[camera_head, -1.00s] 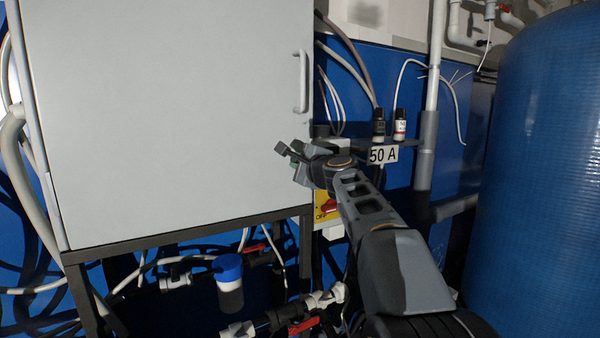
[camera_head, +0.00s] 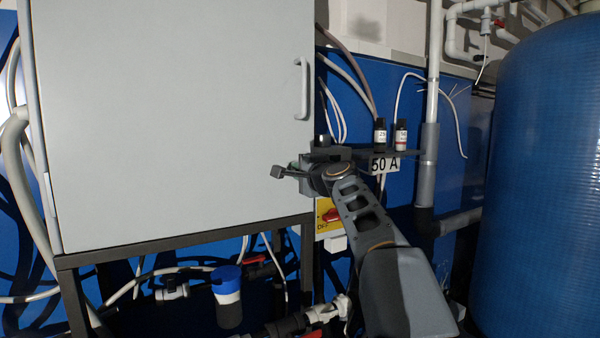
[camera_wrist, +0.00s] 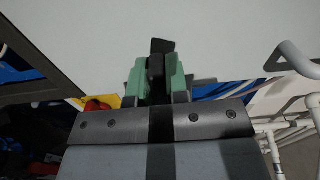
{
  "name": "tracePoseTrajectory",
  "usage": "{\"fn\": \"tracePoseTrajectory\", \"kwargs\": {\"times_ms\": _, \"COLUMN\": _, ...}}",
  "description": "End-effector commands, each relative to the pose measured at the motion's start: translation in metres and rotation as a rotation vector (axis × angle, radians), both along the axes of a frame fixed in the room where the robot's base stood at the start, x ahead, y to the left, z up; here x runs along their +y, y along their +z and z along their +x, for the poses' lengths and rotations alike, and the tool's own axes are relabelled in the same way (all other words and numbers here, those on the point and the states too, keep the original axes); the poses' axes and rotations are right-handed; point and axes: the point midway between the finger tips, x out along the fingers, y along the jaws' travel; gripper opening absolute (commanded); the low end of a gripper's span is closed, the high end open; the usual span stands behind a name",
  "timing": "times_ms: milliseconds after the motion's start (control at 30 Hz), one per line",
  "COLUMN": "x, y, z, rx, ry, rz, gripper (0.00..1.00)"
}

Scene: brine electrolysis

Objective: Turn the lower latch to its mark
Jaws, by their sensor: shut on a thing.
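The lower latch is a small dark piece (camera_wrist: 162,46) between the green finger pads in the wrist view. It stands out against the grey cabinet door (camera_head: 170,110). My gripper (camera_wrist: 157,75) is shut on it. In the head view my gripper (camera_head: 285,172) is at the lower right of the door, below the door handle (camera_head: 302,85), with its fingers pointing left. The latch is mostly hidden by the fingers, and I cannot make out its mark or its exact angle.
A yellow panel with a red switch (camera_head: 331,214) is just below my gripper. A shelf with two small bottles (camera_head: 390,135) and a "50 A" label (camera_head: 384,165) is to the right. A large blue tank (camera_head: 545,180) fills the far right. Pipes and a blue-capped filter (camera_head: 228,295) are below the cabinet.

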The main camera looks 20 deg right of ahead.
Motion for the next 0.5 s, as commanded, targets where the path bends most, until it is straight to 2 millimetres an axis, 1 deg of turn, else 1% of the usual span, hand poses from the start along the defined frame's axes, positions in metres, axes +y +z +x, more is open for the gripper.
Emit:
{"fn": "tracePoseTrajectory", "kwargs": {"times_ms": 200, "x": 0.0003, "y": -0.0005, "z": 0.0001, "rx": 0.002, "ry": 0.001, "rz": -0.004, "gripper": 0.0}}
{"fn": "tracePoseTrajectory", "kwargs": {"times_ms": 233, "x": 0.0003, "y": -0.0005, "z": 0.0001, "rx": 0.002, "ry": 0.001, "rz": -0.004, "gripper": 0.18}}
{"fn": "tracePoseTrajectory", "kwargs": {"times_ms": 467, "x": 0.0001, "y": -0.0004, "z": 0.0, "rx": 0.001, "ry": 0.001, "rz": -0.002, "gripper": 0.4}}
{"fn": "tracePoseTrajectory", "kwargs": {"times_ms": 500, "x": 0.0001, "y": -0.0003, "z": 0.0, "rx": 0.001, "ry": 0.0, "rz": -0.002, "gripper": 0.4}}
